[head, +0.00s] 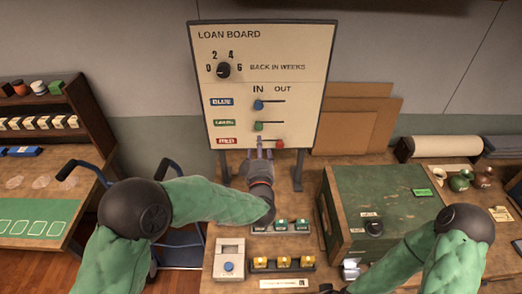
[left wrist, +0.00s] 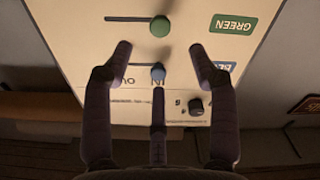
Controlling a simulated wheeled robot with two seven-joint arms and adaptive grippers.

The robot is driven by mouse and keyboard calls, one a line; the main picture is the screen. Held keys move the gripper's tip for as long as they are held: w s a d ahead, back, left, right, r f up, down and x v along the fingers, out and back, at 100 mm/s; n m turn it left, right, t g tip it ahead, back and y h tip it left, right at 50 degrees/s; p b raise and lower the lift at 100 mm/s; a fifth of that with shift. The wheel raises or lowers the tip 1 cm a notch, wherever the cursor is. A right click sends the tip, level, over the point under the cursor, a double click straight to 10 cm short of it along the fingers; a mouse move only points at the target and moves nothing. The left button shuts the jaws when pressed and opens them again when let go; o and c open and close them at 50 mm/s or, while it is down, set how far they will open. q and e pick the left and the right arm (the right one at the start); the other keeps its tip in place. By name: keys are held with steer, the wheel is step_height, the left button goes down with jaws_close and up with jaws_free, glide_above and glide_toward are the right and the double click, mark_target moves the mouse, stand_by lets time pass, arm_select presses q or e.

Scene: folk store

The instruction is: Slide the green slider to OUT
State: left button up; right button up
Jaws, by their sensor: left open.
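My left gripper (head: 264,147) is open in front of the lower board, just below the green slider. In the left wrist view, upside down, the green knob (left wrist: 160,26) lies beyond the spread fingertips (left wrist: 158,49), not between them. The blue knob (left wrist: 158,72) shows near the middle finger. Contact is not visible.
A bench (head: 310,165) below the board holds a tray of green-and-white pieces (head: 281,226) and a row of yellow blocks (head: 283,263). A green case (head: 385,190) stands to the right. My right gripper (head: 330,288) is barely visible at the bottom edge.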

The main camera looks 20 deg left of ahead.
mark_target(259, 128)
arm_select(q)
steer(key=shift+b+x, duration=0.35)
steer(key=shift+x, duration=5.1)
steer(key=shift+f, duration=0.1)
steer(key=c, duration=0.9)
steer(key=shift+o, duration=0.2)
